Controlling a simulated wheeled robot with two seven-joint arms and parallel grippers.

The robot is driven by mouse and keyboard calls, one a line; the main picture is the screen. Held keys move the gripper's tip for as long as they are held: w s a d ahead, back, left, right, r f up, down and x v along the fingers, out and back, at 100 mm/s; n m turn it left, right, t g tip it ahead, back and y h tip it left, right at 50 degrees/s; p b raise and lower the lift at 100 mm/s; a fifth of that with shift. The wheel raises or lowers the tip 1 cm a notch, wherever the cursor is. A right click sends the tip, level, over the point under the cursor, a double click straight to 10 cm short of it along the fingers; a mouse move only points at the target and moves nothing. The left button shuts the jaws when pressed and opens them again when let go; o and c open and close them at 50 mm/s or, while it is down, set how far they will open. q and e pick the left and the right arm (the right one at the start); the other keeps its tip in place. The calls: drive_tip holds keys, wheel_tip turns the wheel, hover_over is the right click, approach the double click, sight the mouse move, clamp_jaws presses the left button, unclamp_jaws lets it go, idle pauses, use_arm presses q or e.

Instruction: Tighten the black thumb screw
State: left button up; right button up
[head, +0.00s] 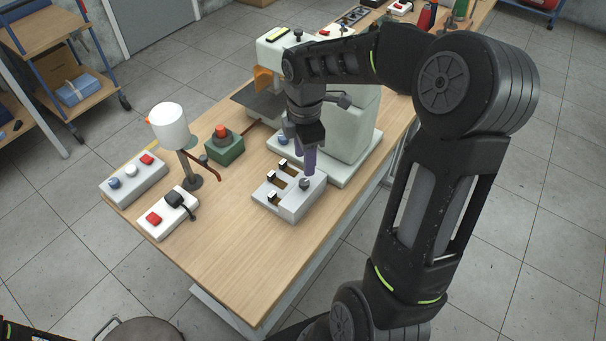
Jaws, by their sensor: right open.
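The black thumb screw (304,184) looks like a small dark knob on top of the light grey fixture block (292,208), near the middle of the workbench. My right gripper (308,170) points down with its purple fingers just above and beside the screw. It is open, and nothing shows between its fingers. Whether a finger touches the screw cannot be told from this angle. My left gripper is not in view.
A pale green press (352,125) stands right behind the fixture. The bench's front (240,275) is clear.

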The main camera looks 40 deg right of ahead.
sight(305, 181)
wheel_tip(305, 181, down, 8)
drive_tip(key=shift+r+p, duration=0.15)
drive_tip(key=shift+p, duration=0.25)
clamp_jaws()
idle(0.5)
